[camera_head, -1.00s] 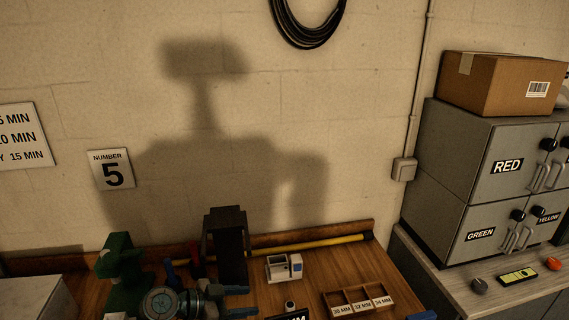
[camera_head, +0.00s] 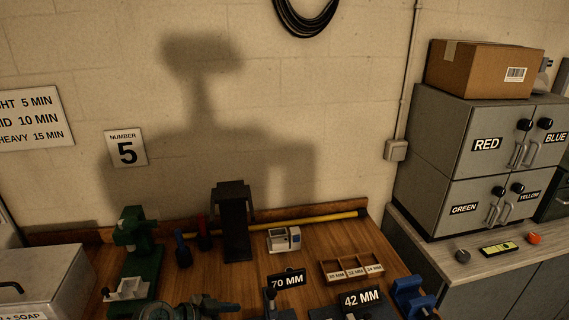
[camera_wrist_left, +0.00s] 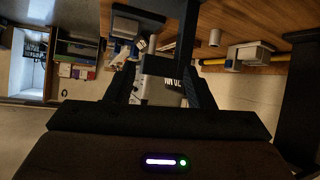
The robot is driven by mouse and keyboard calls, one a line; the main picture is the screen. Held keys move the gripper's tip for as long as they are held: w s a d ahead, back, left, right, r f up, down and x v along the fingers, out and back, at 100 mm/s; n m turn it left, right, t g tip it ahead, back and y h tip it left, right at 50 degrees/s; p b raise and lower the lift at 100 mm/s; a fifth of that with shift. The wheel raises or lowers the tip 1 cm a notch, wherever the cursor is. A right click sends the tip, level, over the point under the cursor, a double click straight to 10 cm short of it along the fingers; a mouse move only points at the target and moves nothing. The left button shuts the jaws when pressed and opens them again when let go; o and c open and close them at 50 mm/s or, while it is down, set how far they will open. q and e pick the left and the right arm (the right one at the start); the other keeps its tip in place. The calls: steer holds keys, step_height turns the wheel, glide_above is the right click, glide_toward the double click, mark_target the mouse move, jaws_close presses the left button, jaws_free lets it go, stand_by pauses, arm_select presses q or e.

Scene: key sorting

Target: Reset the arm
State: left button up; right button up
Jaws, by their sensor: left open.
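My left gripper (camera_wrist_left: 158,62) shows in the left wrist view with its two dark fingers spread apart and nothing held between them. A dark-grey and teal form at the bottom of the head view appears to be my left arm's end (camera_head: 195,307), low over the front of the bench; its fingers are not clear there. The 70 MM sign (camera_head: 287,281) stands to its right and shows upside down beyond the fingers in the wrist view (camera_wrist_left: 172,83). My right gripper is not in view.
The wooden bench (camera_head: 185,275) holds a green machine (camera_head: 135,235), a dark stand (camera_head: 235,225), a small white device (camera_head: 284,239), a three-slot tray (camera_head: 352,282) and a 42 MM sign (camera_head: 361,299). A yellow handle (camera_head: 310,219) lies along the back. Grey cabinets (camera_head: 480,165) stand right.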

arm_select(q)
steer(key=s+a+f+n+g+y, duration=0.1)
steer(key=s+a+f+n+y, duration=0.25)
steer(key=s, duration=0.55)
steer(key=s+a+n+y, duration=0.3)
steer(key=s+a+y, duration=0.1)
steer(key=s+a, duration=0.4)
steer(key=s+a+f+n+g+y, duration=0.15)
steer(key=s+a+n+y, duration=0.25)
steer(key=s, duration=0.5)
step_height(320, 180, down, 36)
steer(key=a+b, duration=0.3)
steer(key=b, duration=0.3)
steer(key=s+f+b, duration=0.2)
steer(key=s+f, duration=0.6)
steer(key=f, duration=0.3)
steer(key=s+f+g+b, duration=0.1)
steer(key=s+f+b, duration=0.1)
steer(key=s+f, duration=0.7)
steer(key=x, duration=0.3)
steer(key=shift+s+a, duration=0.25)
steer(key=shift+s, duration=0.05)
steer(key=shift+n+g+h, duration=0.25)
